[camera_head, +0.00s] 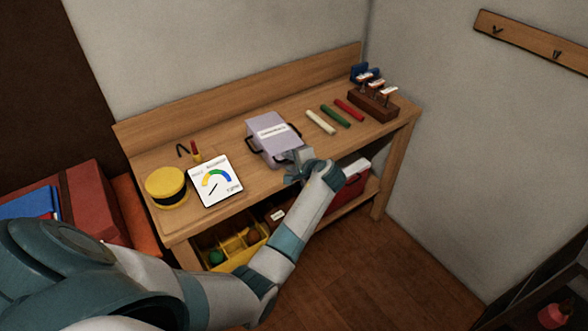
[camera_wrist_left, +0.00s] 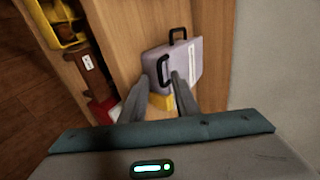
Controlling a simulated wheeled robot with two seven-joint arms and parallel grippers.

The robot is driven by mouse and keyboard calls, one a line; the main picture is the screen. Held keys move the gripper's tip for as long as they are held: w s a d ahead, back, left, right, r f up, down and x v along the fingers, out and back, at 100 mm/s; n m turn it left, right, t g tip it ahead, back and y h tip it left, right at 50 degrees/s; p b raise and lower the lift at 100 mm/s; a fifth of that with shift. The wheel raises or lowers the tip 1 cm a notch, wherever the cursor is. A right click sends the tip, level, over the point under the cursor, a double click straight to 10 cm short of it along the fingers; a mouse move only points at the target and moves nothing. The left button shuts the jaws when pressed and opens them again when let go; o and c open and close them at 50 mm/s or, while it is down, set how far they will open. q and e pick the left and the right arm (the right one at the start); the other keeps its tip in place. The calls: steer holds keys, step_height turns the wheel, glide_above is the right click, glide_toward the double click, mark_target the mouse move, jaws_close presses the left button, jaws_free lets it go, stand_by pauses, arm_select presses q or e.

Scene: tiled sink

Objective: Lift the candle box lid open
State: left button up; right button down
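The candle box is most likely the lilac box (camera_head: 262,142) with a white label on top and dark handles on its sides; it sits shut on the bench. It also shows in the left wrist view (camera_wrist_left: 188,62), with a dark handle (camera_wrist_left: 162,72) facing my fingers. My left gripper (camera_head: 299,157) is at the box's near right side. In the left wrist view its two fingers (camera_wrist_left: 160,94) are apart, with the near handle just beyond them. I cannot tell whether they touch the box. My right gripper is not in view.
Cream, green (camera_head: 335,117) and red sticks lie right of the box, by a dark stamp rack (camera_head: 372,104). A yellow round tin (camera_head: 166,188) and a dial card (camera_head: 215,181) are at left. A yellow patch (camera_wrist_left: 163,102) shows between my fingers. Bins fill the lower shelf.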

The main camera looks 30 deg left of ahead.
mark_target(284, 160)
arm_select(q)
steer(key=shift+b+x, duration=1.05)
steer(key=shift+x, duration=1.35)
steer(key=shift+s, duration=0.1)
jaws_close()
steer(key=shift+f, duration=0.15)
